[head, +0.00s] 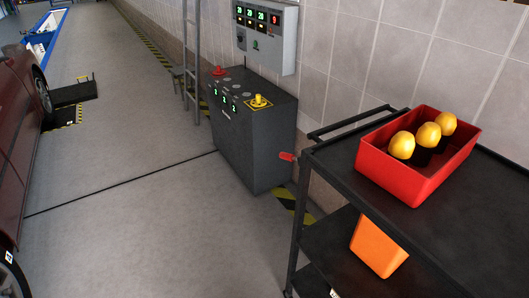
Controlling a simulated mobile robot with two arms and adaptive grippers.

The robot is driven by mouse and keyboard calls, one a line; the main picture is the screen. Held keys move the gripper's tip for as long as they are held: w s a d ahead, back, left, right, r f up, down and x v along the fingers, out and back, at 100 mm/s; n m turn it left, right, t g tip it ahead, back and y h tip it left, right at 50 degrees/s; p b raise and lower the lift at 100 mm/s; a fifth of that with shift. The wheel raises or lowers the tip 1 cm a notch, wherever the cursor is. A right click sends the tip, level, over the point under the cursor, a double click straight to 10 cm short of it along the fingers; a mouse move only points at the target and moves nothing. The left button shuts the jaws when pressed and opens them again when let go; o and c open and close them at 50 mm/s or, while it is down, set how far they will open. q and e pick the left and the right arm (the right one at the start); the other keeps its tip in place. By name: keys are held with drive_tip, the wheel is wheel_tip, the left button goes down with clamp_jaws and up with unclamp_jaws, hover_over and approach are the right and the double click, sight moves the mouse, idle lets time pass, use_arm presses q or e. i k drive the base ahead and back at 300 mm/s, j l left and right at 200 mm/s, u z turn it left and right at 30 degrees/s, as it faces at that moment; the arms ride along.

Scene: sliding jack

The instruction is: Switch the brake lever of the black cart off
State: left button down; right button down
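The black cart (470,235) stands at the right, cut off by the picture's edge, with a push handle (350,122) at its far end. Neither of my grippers shows in the head view.
On the cart are a red bin (395,178) with three yellow-topped items and, lower, an orange bin (378,248). A dark grey control cabinet (250,145) stands behind the lever by the tiled wall. A dark red car (15,130) is at left. The floor (150,230) between is clear.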

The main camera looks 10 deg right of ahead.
sight(290, 157)
drive_tip(key=i+j, duration=0.7)
drive_tip(key=j+z, duration=0.05)
